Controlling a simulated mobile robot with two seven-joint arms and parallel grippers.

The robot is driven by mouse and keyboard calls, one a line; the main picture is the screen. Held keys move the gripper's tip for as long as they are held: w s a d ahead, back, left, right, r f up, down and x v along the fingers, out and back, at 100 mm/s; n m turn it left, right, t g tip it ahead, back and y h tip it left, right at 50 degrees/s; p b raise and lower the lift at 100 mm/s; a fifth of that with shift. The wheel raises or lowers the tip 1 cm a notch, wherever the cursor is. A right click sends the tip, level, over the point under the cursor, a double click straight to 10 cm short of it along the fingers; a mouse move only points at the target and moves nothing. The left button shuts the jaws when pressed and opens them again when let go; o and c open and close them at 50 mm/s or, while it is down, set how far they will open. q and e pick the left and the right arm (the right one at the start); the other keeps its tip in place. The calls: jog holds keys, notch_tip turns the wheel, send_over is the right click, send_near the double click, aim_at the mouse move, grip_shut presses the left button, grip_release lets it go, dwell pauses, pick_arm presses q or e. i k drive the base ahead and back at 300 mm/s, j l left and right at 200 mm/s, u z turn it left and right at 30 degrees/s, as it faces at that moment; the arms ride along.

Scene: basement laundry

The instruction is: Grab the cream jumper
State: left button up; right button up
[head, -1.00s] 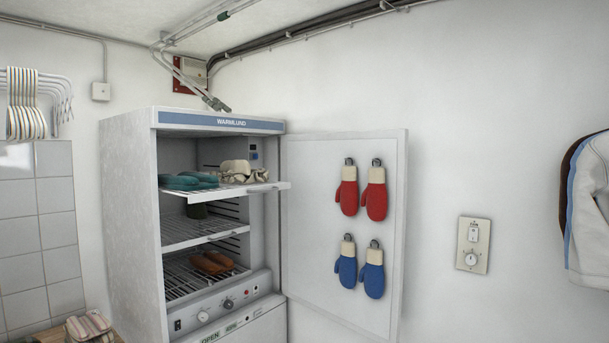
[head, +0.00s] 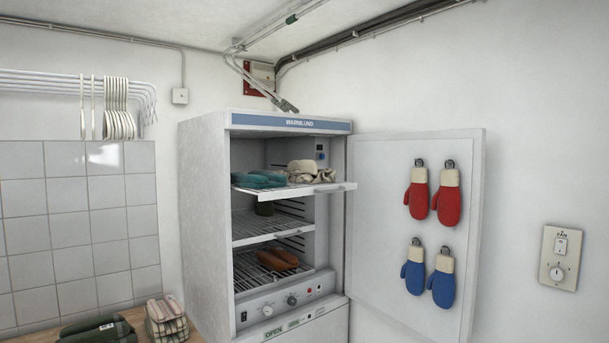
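A cream, bunched-up knitted or cloth item (head: 303,168) lies on the pulled-out top shelf (head: 325,188) of the open drying cabinet, to the right of folded teal items (head: 258,180). I cannot tell whether it is the cream jumper. Neither of my grippers shows in the head view.
The cabinet (head: 205,220) has its door (head: 390,160) swung open to the right, with red mittens (head: 447,205) and blue mittens (head: 441,287) hung on it. Brown items (head: 277,260) lie on a lower shelf. Folded striped cloth (head: 165,318) and dark green cloth (head: 98,332) lie on a wooden surface at lower left.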

aim_at(298, 170)
jog(key=i+l, duration=0.15)
jog(key=i, duration=0.35)
jog(key=i+l+u, duration=0.1)
jog(key=i, duration=0.35)
jog(key=l, duration=0.1)
